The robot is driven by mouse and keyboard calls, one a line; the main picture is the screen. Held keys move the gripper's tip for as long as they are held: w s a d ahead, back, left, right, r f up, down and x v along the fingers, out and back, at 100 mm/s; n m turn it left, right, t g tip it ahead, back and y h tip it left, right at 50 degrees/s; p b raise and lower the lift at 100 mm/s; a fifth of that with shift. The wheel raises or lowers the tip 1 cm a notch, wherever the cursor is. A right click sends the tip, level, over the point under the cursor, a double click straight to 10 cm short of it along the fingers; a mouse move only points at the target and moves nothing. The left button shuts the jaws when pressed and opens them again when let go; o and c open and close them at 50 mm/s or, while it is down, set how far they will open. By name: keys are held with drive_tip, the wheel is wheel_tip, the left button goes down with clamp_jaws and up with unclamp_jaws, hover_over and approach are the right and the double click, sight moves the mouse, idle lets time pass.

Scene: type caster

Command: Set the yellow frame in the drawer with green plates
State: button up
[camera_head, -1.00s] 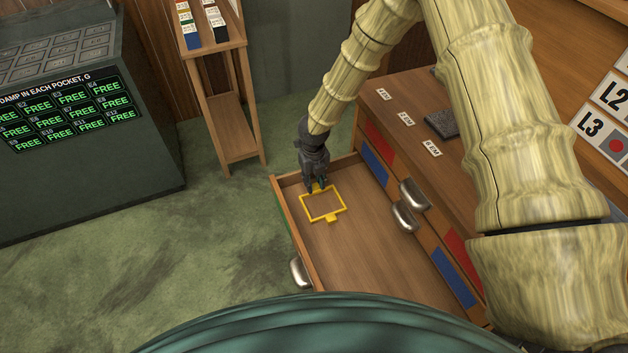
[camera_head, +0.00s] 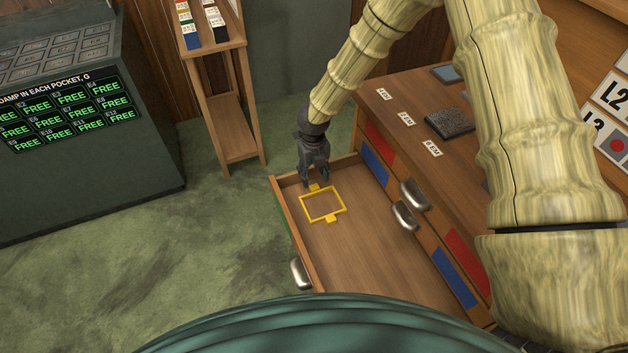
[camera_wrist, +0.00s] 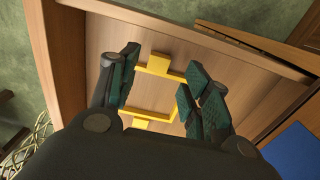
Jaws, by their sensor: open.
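The yellow frame (camera_head: 308,212) is a thin rectangular outline with a tab on two opposite sides. It lies flat on the floor of the open drawer (camera_head: 375,262), near the drawer's far end. The drawer's outer front shows a green plate (camera_head: 283,212). My gripper (camera_head: 317,183) is open and hangs just above the frame's far side, holding nothing. In the wrist view the yellow frame (camera_wrist: 158,68) shows between and beyond the two parted fingers of my gripper (camera_wrist: 155,88); part of it is hidden by the gripper body.
The wooden cabinet has closed drawers with red plates (camera_head: 380,143) and blue plates (camera_head: 374,165). A dark textured block (camera_head: 449,123) lies on its top. A wooden stand (camera_head: 232,140) and a dark console (camera_head: 85,185) stand at left. The drawer's near part is empty.

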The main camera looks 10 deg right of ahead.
wheel_tip(320, 180, up, 8)
drive_tip(key=shift+r, duration=0.2)
drive_tip(key=shift+r, duration=0.15)
